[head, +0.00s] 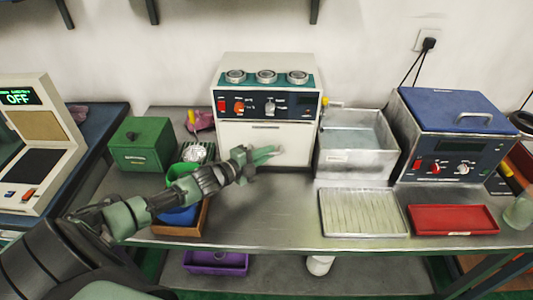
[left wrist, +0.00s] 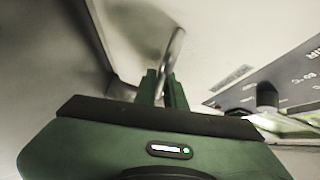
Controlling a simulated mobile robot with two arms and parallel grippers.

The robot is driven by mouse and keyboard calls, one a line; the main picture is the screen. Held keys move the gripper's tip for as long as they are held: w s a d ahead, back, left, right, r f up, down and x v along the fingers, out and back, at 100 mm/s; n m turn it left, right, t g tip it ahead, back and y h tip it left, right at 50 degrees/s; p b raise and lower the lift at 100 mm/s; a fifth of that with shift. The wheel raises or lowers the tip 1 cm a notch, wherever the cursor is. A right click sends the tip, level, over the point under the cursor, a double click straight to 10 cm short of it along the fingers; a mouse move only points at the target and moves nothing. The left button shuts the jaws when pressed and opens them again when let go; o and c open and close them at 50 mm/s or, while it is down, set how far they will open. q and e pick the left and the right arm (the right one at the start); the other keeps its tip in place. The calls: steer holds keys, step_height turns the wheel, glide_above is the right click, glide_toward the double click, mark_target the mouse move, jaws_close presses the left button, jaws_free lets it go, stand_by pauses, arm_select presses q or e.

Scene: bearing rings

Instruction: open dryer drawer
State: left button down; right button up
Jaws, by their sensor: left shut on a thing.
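The dryer (head: 229,70) is a white box at the back middle of the metal table, with a dark control panel and a plain white drawer front (head: 241,133). The drawer front looks flush with the body in the head view. My left gripper (head: 275,153) is at the lower part of this front. In the left wrist view, its fingers (left wrist: 163,80) are shut on the metal bar handle (left wrist: 174,45), and the dark panel lies at the right. The gripper hides the handle in the head view. My right gripper is not in view.
Three round pieces (head: 266,76) sit on the dryer. Left are a green box (head: 141,146) and a brown tray (head: 162,229) under my arm. Right are a metal basin (head: 351,158), a ribbed tray (head: 362,213), a red tray (head: 453,219) and a blue-lidded machine (head: 445,125). The front middle tabletop is clear.

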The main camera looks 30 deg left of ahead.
arm_select(q)
steer(key=s+d+p, duration=0.4)
steer(key=s+d, duration=0.1)
steer(key=s, duration=0.3)
steer(key=s+d+p, duration=0.5)
steer(key=s, duration=0.3)
steer(key=shift+s, duration=0.35)
steer(key=shift+d, duration=0.1)
steer(key=c, duration=1.8)
jaws_free()
steer(key=shift+o, duration=0.2)
